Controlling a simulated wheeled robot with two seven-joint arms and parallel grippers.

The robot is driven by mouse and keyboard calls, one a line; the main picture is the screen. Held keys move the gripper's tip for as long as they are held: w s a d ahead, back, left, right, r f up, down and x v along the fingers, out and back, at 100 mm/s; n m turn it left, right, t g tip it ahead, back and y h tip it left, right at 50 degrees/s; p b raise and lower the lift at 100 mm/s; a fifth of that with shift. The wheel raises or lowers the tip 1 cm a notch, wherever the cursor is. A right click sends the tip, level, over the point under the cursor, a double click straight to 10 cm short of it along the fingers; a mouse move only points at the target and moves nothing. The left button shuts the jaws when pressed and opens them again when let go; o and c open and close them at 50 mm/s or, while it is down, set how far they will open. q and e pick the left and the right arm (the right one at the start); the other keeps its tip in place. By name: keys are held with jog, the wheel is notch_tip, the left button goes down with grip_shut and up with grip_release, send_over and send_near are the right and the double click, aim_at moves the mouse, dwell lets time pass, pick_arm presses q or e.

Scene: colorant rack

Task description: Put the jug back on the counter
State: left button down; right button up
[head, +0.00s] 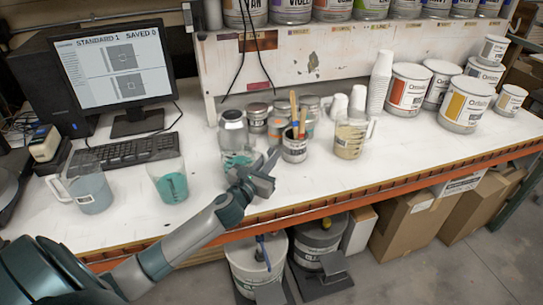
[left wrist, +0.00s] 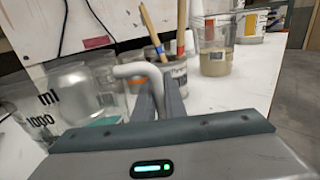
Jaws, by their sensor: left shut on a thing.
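My left gripper (head: 268,168) is shut on the pale handle of a clear jug (left wrist: 35,115) over the middle of the counter (head: 315,178). In the left wrist view the handle (left wrist: 140,71) runs between the fingers, and the jug's markings show at the left. In the head view the jug (head: 238,158) is see-through with some teal at its base, partly hidden by the gripper. I cannot tell whether its base touches the counter. My right gripper is not in view.
A brush cup (head: 294,149) stands close right of the gripper, a lidded jar (head: 232,130) behind the jug. A beige jug (head: 350,138) is further right; a teal jug (head: 168,184) and a blue-grey jug (head: 90,192) are left. The front right counter is clear.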

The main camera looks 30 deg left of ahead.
pick_arm(q)
jog(key=shift+f, duration=0.1)
dwell(0.3)
jog(key=c, duration=1.8)
grip_release()
jog(key=s+b, duration=0.1)
jog(key=s, duration=0.2)
jog(key=s+b, duration=0.1)
jog(key=s, duration=0.6)
jog(key=shift+s+d+b, duration=0.35)
jog(key=shift+d+b, duration=0.05)
jog(key=shift+s, duration=0.65)
